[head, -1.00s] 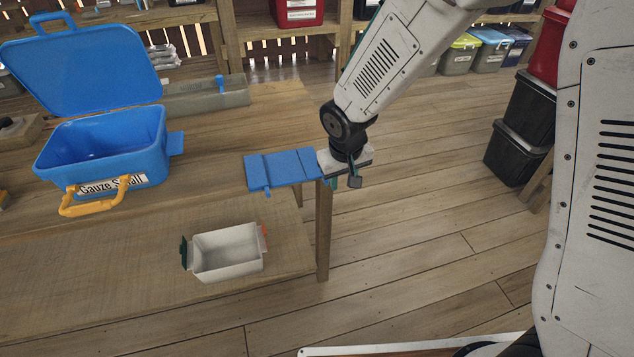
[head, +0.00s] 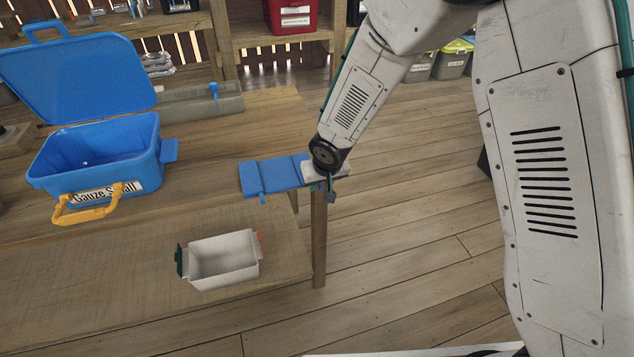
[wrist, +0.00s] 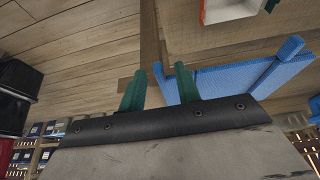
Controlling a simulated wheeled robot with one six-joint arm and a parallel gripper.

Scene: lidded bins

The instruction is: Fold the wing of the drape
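The blue drape (head: 270,177) lies at the right end of the wooden table, flat, with crease lines across it and a small tab at its front edge. My gripper (head: 328,190) is at the drape's right end, by the table corner. In the wrist view my green gripper fingers (wrist: 160,70) stand apart. The blue drape (wrist: 235,82) shows behind and to the right of the right finger, with part of it in the gap. I cannot tell whether a finger touches it. My wrist hides the drape's far right part in the head view.
An open blue bin (head: 95,160) labelled "Gauze Small" stands on the table at left. A small white bin (head: 222,262) sits on a lower wooden surface in front. A grey tray (head: 200,105) lies behind. The wooden floor (head: 420,200) at right is clear.

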